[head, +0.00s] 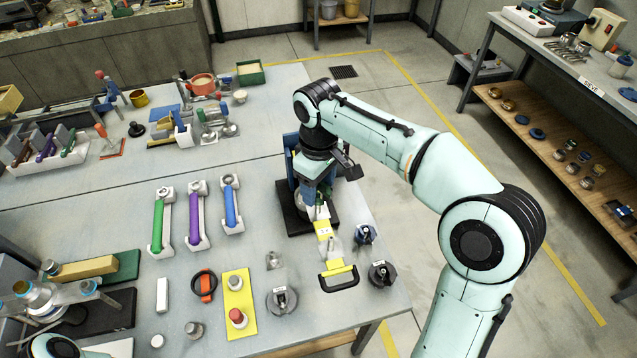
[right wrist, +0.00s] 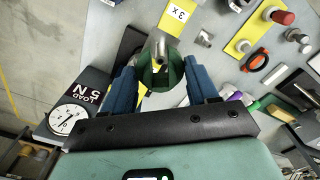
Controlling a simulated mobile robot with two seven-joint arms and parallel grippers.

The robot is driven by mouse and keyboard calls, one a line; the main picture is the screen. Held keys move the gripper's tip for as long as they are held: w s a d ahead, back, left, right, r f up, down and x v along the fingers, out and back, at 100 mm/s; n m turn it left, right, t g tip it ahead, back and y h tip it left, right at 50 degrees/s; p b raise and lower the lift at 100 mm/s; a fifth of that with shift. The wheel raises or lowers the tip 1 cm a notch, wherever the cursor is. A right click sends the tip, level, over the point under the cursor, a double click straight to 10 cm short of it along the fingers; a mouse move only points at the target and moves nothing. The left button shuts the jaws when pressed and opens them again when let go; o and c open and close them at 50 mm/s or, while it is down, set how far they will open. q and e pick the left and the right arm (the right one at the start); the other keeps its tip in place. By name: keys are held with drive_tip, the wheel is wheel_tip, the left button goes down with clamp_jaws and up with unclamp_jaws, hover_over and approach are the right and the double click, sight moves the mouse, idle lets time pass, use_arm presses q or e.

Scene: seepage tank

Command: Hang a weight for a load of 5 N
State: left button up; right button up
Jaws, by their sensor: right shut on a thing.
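My right gripper (head: 318,208) reaches down over a black-based stand (head: 294,222) near the table's right edge. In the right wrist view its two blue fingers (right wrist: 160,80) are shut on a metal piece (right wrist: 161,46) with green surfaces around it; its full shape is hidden. A black sign reading "LOAD 5 N" (right wrist: 86,97) and a white dial (right wrist: 68,119) lie left of the fingers. Round grey weight-like pieces with dark tops stand on the table, one at the front (head: 282,301) and one farther right (head: 380,274). My left gripper is not in view.
A yellow plate (head: 239,305) holds a red-topped knob.

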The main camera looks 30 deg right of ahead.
sight(318, 212)
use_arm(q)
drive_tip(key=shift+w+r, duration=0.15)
use_arm(e)
drive_tip(key=shift+r, duration=0.1)
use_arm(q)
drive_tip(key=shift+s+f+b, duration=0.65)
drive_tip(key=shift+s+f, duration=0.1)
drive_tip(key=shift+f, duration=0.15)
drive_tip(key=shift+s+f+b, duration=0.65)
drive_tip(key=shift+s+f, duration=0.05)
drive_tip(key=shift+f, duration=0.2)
use_arm(e)
drive_tip(key=shift+f, duration=3.15)
drive_tip(key=o, duration=1.3)
drive_tip(key=shift+r, duration=0.1)
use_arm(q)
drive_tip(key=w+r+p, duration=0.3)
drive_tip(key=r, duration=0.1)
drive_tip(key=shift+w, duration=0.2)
use_arm(e)
wheel_tip(318, 212, up, 13)
drive_tip(key=shift+r, duration=0.15)
